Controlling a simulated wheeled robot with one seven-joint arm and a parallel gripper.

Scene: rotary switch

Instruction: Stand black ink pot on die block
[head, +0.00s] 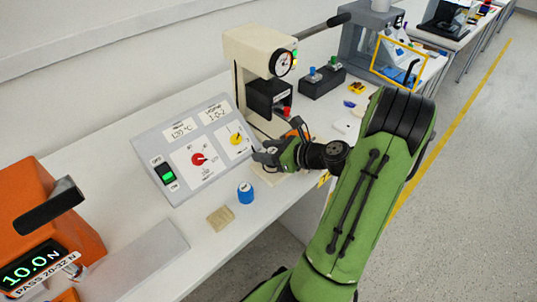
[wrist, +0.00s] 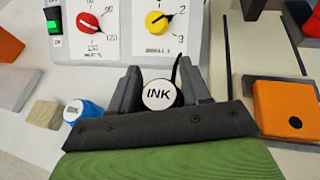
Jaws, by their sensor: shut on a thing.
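My gripper (wrist: 160,84) is shut on the black ink pot (wrist: 159,95), whose round white lid reads INK and sits between the two dark fingers. In the head view my gripper (head: 265,156) is over the bench in front of the cream press; the pot cannot be made out there. A small tan block (head: 220,218) lies flat on the bench to the left of my gripper, and also shows in the wrist view (wrist: 45,114). No label shows whether it is the die block. Its top is bare.
A blue pot (head: 245,193) stands close beside the tan block. A control panel (head: 196,151) with red and yellow knobs is behind. The cream press (head: 258,50) rises behind my gripper. An orange block (wrist: 288,108) is right of my gripper in the wrist view.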

